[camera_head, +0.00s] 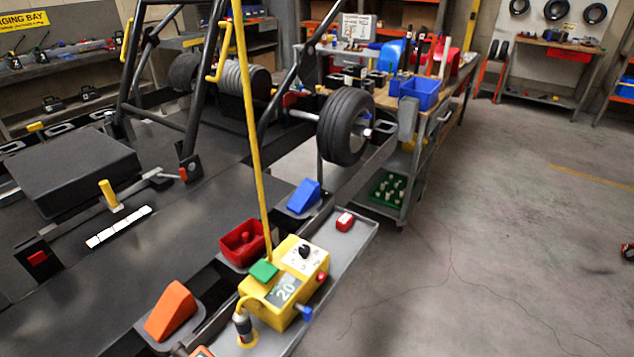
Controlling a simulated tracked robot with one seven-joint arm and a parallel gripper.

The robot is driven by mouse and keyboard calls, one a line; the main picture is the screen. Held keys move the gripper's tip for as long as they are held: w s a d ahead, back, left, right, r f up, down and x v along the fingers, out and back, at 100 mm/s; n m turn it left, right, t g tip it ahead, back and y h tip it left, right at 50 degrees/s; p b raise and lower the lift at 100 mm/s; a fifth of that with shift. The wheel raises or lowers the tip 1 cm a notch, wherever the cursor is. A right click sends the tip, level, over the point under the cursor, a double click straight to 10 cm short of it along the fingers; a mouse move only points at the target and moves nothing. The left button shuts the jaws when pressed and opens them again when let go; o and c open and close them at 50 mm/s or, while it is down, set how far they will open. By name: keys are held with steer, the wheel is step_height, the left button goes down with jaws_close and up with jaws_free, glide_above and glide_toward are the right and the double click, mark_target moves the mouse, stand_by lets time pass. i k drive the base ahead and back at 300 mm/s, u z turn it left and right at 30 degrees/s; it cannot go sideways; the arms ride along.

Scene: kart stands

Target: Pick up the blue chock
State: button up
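The blue chock (304,196) is a wedge lying on a small grey ledge at the edge of the kart stand, in the middle of the view. Its slope faces left, and its high end is toward the right. It looks free on its visible sides. My gripper does not show in this view.
An orange chock (170,311) sits on a similar ledge nearer. A wheel (346,126) stands behind the blue chock. Open floor (480,260) lies right.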

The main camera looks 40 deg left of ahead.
mark_target(308, 193)
steer(key=u, duration=0.3)
steer(key=i, duration=0.9)
steer(key=u, duration=1)
steer(key=i, duration=0.45)
steer(key=u, duration=0.25)
steer(key=k, duration=0.9)
steer(key=u, duration=0.15)
steer(key=i, duration=0.9)
steer(key=z, duration=0.05)
